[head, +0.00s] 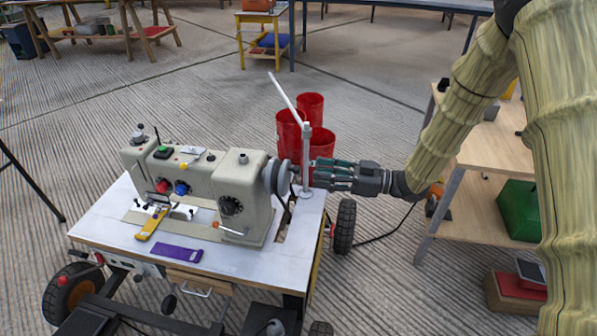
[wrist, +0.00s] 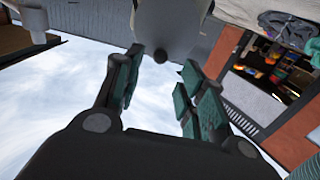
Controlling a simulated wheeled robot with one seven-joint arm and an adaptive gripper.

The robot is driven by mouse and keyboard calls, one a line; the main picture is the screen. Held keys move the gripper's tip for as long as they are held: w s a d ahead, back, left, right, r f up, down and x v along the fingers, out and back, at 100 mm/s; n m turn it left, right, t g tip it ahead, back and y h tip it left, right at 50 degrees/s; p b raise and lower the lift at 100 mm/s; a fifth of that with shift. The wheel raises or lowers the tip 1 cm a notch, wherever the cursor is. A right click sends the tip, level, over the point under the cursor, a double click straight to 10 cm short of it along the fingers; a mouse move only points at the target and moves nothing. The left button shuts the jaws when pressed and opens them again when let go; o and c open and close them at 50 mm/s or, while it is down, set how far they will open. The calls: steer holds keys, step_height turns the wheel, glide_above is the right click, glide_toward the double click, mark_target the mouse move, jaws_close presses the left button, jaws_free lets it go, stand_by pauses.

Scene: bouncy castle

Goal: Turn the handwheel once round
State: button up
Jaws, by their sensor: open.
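A grey-beige sewing machine (head: 242,193) stands on a white-topped cart. Its dark grey handwheel (head: 277,177) is on the machine's right end. My gripper (head: 312,173) comes in from the right, level with the wheel and just short of it. In the wrist view my gripper (wrist: 156,75) has its green-padded fingers spread, with nothing held between them. A pale grey rounded shape with a small dark knob lies beyond the fingertips there; I cannot tell for sure whether it is the wheel. A white upright post partly covers the fingertips in the head view.
The white cart top (head: 120,225) bears a purple strip (head: 177,253) and a yellow-handled tool (head: 151,223). A white thin post (head: 305,150) rises beside my gripper. Red bins (head: 310,106) stand behind it. A wooden shelf (head: 490,150) is at right.

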mark_target(299, 169)
steer(key=shift+w+a+b, duration=0.15)
steer(key=shift+w+a, duration=0.1)
steer(key=shift+a, duration=0.9)
steer(key=shift+w+a+b, duration=0.1)
steer(key=shift+w+a, duration=0.1)
steer(key=shift+a, duration=0.9)
steer(key=shift+w+a+b, duration=0.15)
steer(key=shift+w+a, duration=0.1)
steer(key=shift+a, duration=0.9)
jaws_close()
